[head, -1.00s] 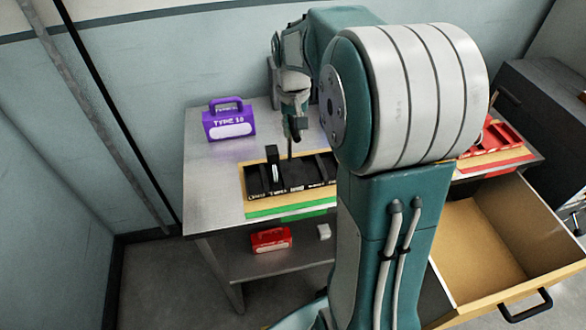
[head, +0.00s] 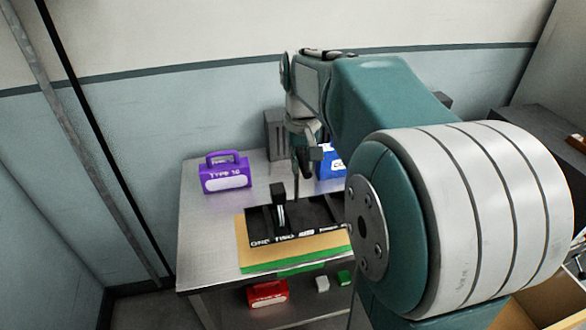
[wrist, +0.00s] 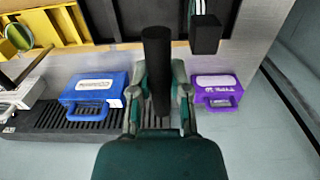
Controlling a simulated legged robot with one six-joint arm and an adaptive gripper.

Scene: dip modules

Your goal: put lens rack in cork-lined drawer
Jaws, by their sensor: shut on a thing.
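My gripper (head: 298,172) is shut on a black cylindrical post (wrist: 157,70), which stands between its fingers in the wrist view. Its lower end is over the black labelled rack (head: 320,238) on a yellow board with a green edge. I cannot tell whether the post is part of that rack, nor for certain which thing is the lens rack. A second, square black post (head: 277,192) stands beside it to the left. The cork-lined drawer (head: 545,305) is open at the bottom right; its tan inside is mostly hidden by my arm.
A purple case (head: 226,177) stands on the grey table at the left, and a blue case (head: 330,166) behind my gripper. A red case (head: 267,293) and small blocks sit on the lower shelf. A dark cabinet (head: 548,135) stands at the right.

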